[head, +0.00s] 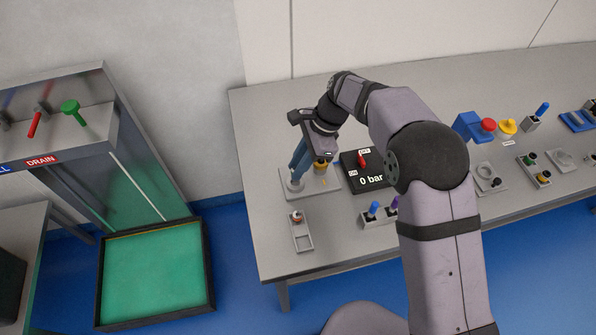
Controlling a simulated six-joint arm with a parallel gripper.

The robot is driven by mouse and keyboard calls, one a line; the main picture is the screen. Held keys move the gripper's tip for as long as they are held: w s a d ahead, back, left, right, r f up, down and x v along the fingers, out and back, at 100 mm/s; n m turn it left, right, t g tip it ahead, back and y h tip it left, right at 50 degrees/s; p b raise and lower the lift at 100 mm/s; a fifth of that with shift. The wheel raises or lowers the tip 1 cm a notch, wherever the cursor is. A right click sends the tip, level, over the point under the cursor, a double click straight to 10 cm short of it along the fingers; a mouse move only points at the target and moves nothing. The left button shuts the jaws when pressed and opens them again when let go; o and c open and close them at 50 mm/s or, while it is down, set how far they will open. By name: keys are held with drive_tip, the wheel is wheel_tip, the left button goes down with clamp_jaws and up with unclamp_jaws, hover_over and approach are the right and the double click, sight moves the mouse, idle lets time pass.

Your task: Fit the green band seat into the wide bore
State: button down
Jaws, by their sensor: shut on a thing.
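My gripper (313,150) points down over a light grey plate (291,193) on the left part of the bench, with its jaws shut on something. The held piece is too small and covered to make out, and no green band shows. Under the gripper, a slanted blue part meets a small grey upright piece (297,185). A small yellow-brown part (321,168) stands to its right on the plate. I cannot tell which of these has the wide bore. In front, a grey two-slot holder (303,243) has a brown-banded piece (297,217) in its far slot; its near slot is empty.
A black box (374,183) marked 0 bar, with a red switch, stands close right of the plate. A rack with blue (374,208) and purple pegs is in front of it. My arm covers the middle bench. Several fixtures stand at right; a green tray (155,275) is left.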

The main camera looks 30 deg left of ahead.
drive_tip(key=shift+f+p, duration=0.65)
drive_tip(key=shift+f, duration=1.15)
drive_tip(key=shift+f, duration=0.25)
